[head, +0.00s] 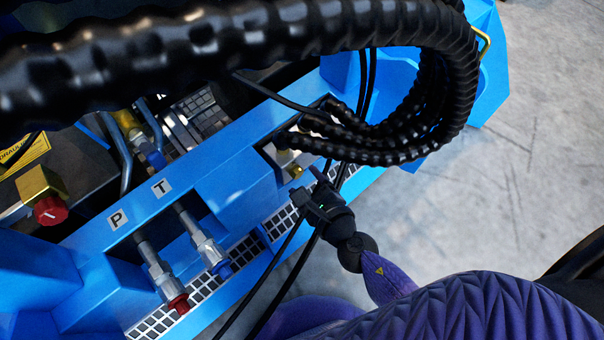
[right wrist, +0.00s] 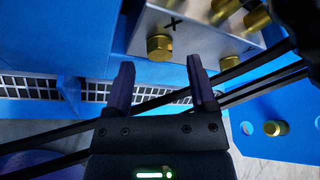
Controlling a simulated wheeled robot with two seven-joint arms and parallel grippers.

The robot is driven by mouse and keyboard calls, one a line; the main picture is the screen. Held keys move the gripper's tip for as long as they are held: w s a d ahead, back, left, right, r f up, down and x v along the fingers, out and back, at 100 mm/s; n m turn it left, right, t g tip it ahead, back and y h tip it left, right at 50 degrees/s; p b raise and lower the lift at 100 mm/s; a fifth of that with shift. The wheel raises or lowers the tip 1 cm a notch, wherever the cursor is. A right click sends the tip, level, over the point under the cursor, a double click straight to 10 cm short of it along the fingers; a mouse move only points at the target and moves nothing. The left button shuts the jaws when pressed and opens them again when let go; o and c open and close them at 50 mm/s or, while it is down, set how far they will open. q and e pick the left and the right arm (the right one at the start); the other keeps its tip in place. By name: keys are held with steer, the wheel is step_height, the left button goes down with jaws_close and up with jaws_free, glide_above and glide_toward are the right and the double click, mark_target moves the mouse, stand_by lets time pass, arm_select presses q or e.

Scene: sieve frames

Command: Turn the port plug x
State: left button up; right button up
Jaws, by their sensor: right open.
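The port plug x is a brass hex plug (right wrist: 159,47) under a black X mark on a pale metal block (right wrist: 200,38). In the right wrist view it lies just beyond and between the fingertips, apart from them. My right gripper (right wrist: 158,80) is open and empty, its two dark fingers pointing at the plug. In the head view my right gripper (head: 316,180) is beside the recess in the blue frame, close to the block (head: 290,157). The plug cannot be made out for certain there. My left gripper is not in view.
Black cables (right wrist: 70,135) cross close by my right gripper. Thick black ribbed hoses (head: 420,130) arch over the recess. Other brass plugs (right wrist: 257,18) sit on the block. The blue frame (head: 235,185) carries two hose couplings marked P and T.

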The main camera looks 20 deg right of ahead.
steer(key=shift+x, duration=0.85)
steer(key=shift+f, duration=0.1)
steer(key=c, duration=0.4)
jaws_close()
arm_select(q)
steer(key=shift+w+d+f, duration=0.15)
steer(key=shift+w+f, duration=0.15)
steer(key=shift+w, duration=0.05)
